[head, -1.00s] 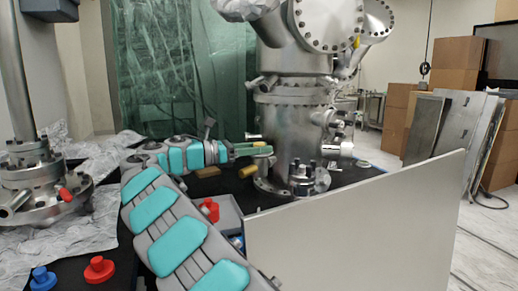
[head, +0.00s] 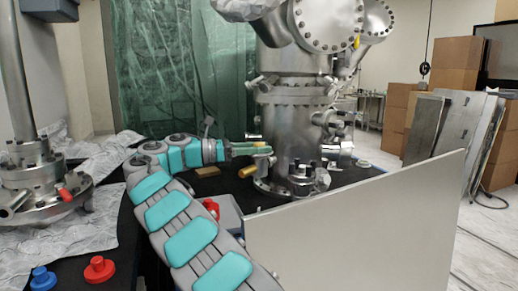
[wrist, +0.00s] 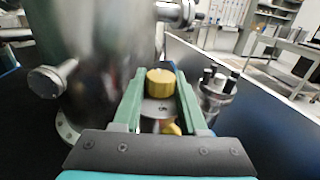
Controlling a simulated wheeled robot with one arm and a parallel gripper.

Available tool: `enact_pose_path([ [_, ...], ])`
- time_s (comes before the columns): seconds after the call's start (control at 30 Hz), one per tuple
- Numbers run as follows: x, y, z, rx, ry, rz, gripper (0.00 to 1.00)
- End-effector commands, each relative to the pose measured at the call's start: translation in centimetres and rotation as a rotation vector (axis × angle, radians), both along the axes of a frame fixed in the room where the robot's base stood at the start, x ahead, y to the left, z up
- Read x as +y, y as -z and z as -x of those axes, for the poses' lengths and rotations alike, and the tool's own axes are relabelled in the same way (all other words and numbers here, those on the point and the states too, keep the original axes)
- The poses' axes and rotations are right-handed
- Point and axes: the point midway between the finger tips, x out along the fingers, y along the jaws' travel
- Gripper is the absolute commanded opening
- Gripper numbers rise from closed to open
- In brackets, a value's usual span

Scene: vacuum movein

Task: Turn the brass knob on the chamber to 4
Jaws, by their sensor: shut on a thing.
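The brass knob (wrist: 160,82) shows in the wrist view as a short, ribbed yellow cylinder with a grey disc below it. My gripper (wrist: 159,74) has its two green fingers on either side of the knob, shut on it. The steel chamber (head: 291,125) stands upright in the head view, and my gripper (head: 268,148) reaches its lower left side there. The fingers largely hide the knob in the head view. Any numbers or pointer on the knob are too small to read.
A bolted fitting (wrist: 217,88) stands close to the right finger, and a round-ended port (wrist: 47,82) juts out at left. A pale panel (head: 355,222) stands in front. Red (head: 100,269) and blue (head: 42,279) parts sit front left.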

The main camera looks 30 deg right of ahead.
Motion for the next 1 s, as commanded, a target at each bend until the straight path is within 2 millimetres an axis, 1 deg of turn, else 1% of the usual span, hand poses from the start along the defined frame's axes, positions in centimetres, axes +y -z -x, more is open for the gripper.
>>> enact_pose_path([
  [0.07, -0.1, 0.0, 0.0, 0.001, 0.000, -0.001, 0.00],
  [0.1, 0.0, 0.0, 0.0, 0.001, 0.000, -0.001, 0.46],
  [0.33, 0.0, 0.0, 0.0, 0.000, 0.000, -0.001, 0.72],
  [0.67, 0.1, -0.3, -0.1, -0.001, -0.002, -0.001, 0.72],
  [1.0, 0.1, -3.6, 0.0, -0.002, -0.002, -0.002, 0.72],
])
